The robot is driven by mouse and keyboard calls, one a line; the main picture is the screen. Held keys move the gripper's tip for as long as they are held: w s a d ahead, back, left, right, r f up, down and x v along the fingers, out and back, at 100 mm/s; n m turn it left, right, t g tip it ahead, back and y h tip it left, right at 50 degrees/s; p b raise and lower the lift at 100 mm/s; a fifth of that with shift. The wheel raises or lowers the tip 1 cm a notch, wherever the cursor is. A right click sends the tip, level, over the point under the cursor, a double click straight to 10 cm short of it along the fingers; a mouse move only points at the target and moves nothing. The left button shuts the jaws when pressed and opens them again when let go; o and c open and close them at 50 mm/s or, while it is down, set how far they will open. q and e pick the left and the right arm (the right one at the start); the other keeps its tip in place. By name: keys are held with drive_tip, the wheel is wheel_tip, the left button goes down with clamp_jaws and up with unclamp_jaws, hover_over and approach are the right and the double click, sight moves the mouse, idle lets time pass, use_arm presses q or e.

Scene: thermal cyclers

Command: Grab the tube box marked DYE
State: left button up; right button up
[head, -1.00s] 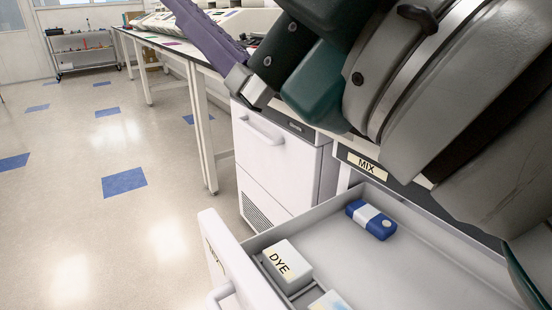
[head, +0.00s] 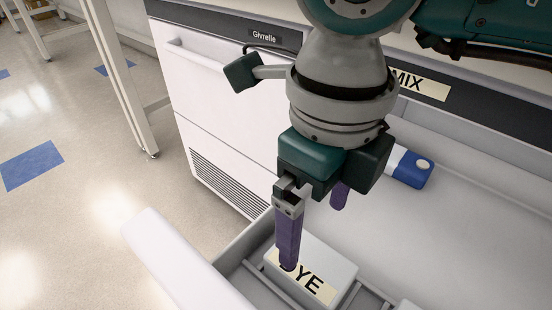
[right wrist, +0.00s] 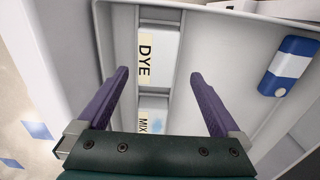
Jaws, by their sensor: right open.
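The tube box marked DYE (head: 325,262) is white with a cream label and sits in the front of an open drawer (head: 450,235). It also shows in the right wrist view (right wrist: 160,58), upright in a slot beside a rail. My right gripper (head: 313,230) is open and points down over the box, with one purple finger hiding the start of the label. In the right wrist view its two fingers (right wrist: 158,75) stand wide apart, with the box beyond and between them. Nothing is between the fingertips. My left gripper is not in view.
A box marked MIX (right wrist: 152,112) sits in line with the DYE box. A blue and white object (head: 408,167) lies farther back in the drawer. A white cabinet labelled Givrelle (head: 215,90) stands left of the drawer. The drawer front (head: 180,262) rises close to the DYE box.

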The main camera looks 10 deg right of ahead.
sight(311, 262)
wheel_tip(311, 262, down, 4)
drive_tip(key=shift+s+f+b, duration=0.15)
drive_tip(key=shift+f+b, duration=0.1)
drive_tip(key=shift+b, duration=0.35)
drive_tip(key=f, duration=0.1)
drive_tip(key=f+b, duration=0.1)
drive_tip(key=f, duration=0.2)
drive_tip(key=shift+s+f+b, duration=0.25)
drive_tip(key=shift+b, duration=0.15)
drive_tip(key=shift+c, duration=0.2)
drive_tip(key=c, duration=1.4)
drive_tip(key=shift+r, duration=0.1)
